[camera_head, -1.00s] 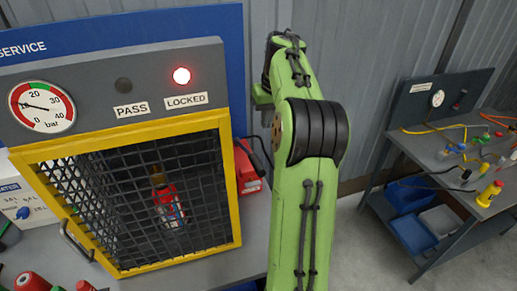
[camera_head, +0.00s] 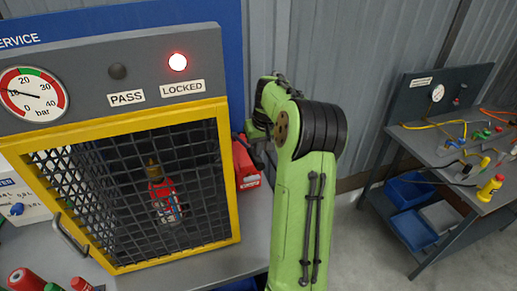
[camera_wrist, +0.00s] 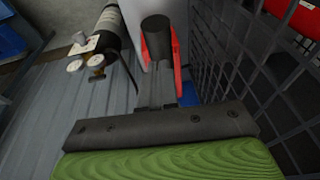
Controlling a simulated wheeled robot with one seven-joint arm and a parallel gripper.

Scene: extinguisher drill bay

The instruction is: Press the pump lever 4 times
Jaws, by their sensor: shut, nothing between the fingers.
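A red pump box (camera_head: 246,168) with a white label stands right of the yellow-framed cage in the head view. A dark bar by its top is partly hidden by my arm, and I cannot tell where lever and gripper part there. In the wrist view my gripper (camera_wrist: 157,88) is shut and empty. A black cylindrical grip (camera_wrist: 157,35), which looks like the pump lever's end, shows just beyond the fingertips, with a red part (camera_wrist: 176,62) beside it. I cannot tell whether the fingers touch it. The gauge (camera_head: 34,93) needle points left, low on the scale.
The cage (camera_head: 150,195) holds a red bottle (camera_head: 162,195) behind mesh; its mesh also stands close at right in the wrist view. The LOCKED lamp (camera_head: 178,62) is lit red; the PASS lamp (camera_head: 117,71) is dark. A side bench (camera_head: 450,170) stands at right.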

